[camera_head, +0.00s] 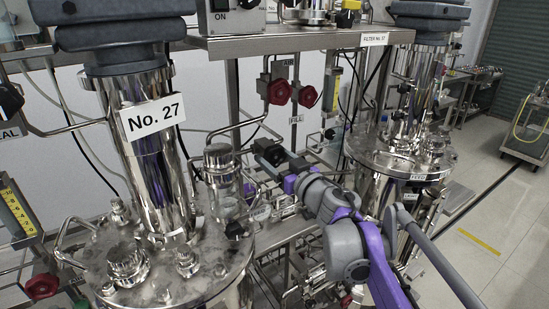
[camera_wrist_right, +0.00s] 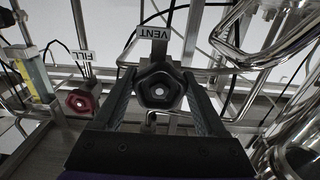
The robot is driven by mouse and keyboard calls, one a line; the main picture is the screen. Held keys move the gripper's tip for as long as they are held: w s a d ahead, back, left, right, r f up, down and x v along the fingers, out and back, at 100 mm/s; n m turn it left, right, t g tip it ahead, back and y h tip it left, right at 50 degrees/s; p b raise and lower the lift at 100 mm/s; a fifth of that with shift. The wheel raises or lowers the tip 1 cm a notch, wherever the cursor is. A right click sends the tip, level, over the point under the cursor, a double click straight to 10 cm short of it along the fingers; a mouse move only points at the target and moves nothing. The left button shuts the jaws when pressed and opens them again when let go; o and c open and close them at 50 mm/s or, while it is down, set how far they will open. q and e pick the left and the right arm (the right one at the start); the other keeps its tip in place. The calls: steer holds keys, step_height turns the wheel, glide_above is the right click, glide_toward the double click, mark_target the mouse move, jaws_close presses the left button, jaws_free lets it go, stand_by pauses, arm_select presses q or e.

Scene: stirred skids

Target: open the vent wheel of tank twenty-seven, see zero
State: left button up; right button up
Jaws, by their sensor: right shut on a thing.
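Tank No. 27 (camera_head: 167,195) is the shiny steel vessel with a white number plate, at the left of the head view. In the right wrist view a dark five-sided vent wheel (camera_wrist_right: 160,90) sits below a VENT tag (camera_wrist_right: 158,32). My right gripper (camera_wrist_right: 159,84) has a finger on each side of this wheel and is shut on it. My left gripper is not in view.
Red wheels (camera_head: 277,92) are on the pipes behind my gripper, and a red wheel (camera_wrist_right: 82,100) by a FILL tag (camera_wrist_right: 83,57) is left of the vent wheel. Steel pipes (camera_wrist_right: 270,45) crowd its right. A second tank (camera_head: 400,150) stands right.

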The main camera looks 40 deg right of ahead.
steer(key=c, duration=0.4)
